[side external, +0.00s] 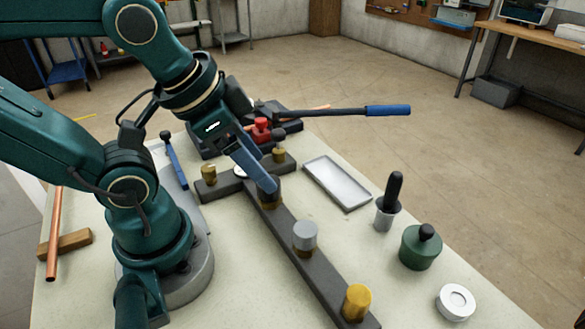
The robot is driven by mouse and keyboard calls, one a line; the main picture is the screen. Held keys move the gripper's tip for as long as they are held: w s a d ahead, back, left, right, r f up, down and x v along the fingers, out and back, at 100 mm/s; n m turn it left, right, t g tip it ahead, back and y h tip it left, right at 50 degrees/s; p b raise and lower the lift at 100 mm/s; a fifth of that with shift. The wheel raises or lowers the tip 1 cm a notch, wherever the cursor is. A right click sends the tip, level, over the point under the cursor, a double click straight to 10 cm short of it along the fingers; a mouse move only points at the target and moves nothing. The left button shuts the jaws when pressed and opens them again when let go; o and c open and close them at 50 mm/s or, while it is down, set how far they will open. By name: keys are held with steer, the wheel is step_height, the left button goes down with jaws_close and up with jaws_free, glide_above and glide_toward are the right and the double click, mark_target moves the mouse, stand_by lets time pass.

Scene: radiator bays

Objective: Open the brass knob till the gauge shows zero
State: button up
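A long dark bar (285,228) lies on the bench and carries several upright knobs. The brass knob (357,302) stands at its near end, a gold-yellow cylinder. A grey knob (305,236) stands mid-bar. My gripper (268,187) points down at a dark knob (268,200) at the bar's far end. It overlaps that knob in this view; I cannot tell whether it touches or grips it. Two smaller brass-coloured pieces, one left (208,174) and one right (279,154), stand on a dark crossbar. A white round face (240,172), possibly the gauge, is partly hidden by my gripper; no reading is legible.
A shallow metal tray (338,183) lies right of the bar. Further right are a black-handled tool in a grey cup (388,212), a green container (420,250) and a white ring (455,302). A red-topped tool with a blue-ended lever (385,110) stands behind.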

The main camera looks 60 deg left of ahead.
steer(key=w+a+f+m+g+y, duration=0.1)
steer(key=a+f+m+g+y, duration=0.2)
steer(key=a+m, duration=0.45)
steer(key=g, duration=0.6)
glide_above(209, 167)
steer(key=w+d, duration=0.1)
steer(key=d, duration=0.1)
steer(key=f, duration=0.4)
steer(key=shift+w+a+n, duration=0.1)
steer(key=shift+a+n, duration=0.15)
steer(key=shift+n, duration=0.1)
steer(key=shift+x, duration=2.05)
steer(key=shift+w, duration=0.1)
jaws_close()
